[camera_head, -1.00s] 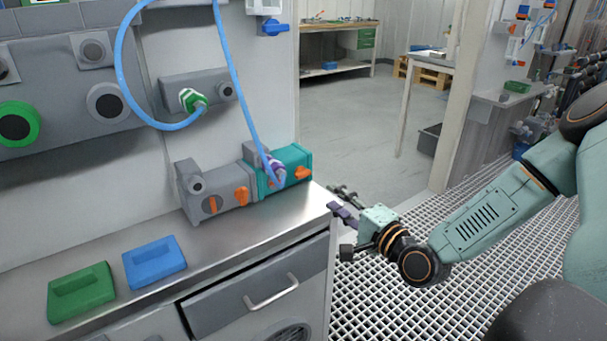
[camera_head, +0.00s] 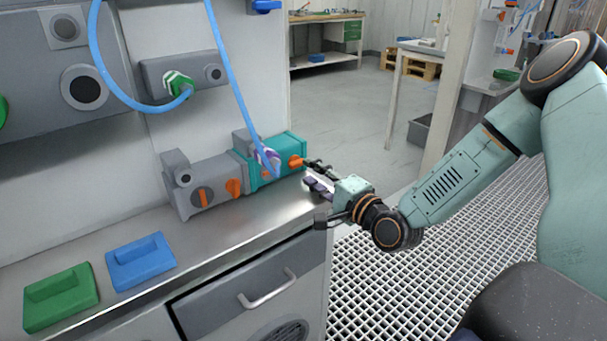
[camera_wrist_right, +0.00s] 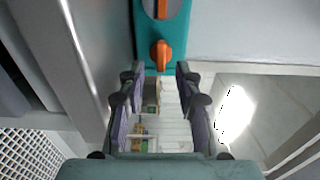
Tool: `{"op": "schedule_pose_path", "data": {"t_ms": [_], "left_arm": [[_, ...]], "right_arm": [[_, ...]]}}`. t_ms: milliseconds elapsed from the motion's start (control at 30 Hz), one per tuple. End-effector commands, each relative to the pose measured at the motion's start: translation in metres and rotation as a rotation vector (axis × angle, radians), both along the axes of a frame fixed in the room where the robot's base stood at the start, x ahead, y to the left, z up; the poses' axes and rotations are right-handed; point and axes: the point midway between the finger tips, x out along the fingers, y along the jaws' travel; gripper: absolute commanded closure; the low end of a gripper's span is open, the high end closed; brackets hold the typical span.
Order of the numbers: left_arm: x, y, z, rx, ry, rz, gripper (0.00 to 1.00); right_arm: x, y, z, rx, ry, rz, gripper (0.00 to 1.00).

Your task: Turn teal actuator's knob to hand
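The teal actuator (camera_head: 287,148) sits on the steel counter beside a grey actuator, with an orange knob (camera_head: 296,161) on its right part. In the right wrist view the orange knob (camera_wrist_right: 161,54) shows at top centre on the teal body (camera_wrist_right: 178,65), just beyond the fingertips. My right gripper (camera_head: 314,174) is at the right of the actuator by the counter edge. In the right wrist view my right gripper (camera_wrist_right: 160,72) is open, its fingers on either side of an empty gap, with the knob ahead. My left gripper is not in view.
The grey actuator (camera_head: 205,186) with orange knobs stands left of the teal one. A blue hose (camera_head: 229,75) hangs down to the teal actuator. Blue (camera_head: 140,262) and green (camera_head: 61,297) blocks lie on the counter (camera_head: 225,232). A drawer handle (camera_head: 267,290) projects below.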

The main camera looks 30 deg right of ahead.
Motion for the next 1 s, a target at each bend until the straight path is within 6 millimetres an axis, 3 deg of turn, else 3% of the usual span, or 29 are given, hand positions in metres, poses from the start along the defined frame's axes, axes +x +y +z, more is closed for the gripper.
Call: {"op": "schedule_pose_path", "data": {"t_ms": [300, 733, 1000], "left_arm": [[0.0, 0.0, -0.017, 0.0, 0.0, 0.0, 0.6], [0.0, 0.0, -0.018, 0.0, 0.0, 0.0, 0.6], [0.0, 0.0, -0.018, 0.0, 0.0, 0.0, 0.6]], "right_arm": [[0.032, 0.003, -0.001, -0.005, -0.002, 0.002, 0.66], [0.039, 0.004, 0.001, -0.001, -0.002, 0.0, 0.66], [0.039, 0.004, 0.001, -0.001, -0.002, 0.001, 0.89]]}}
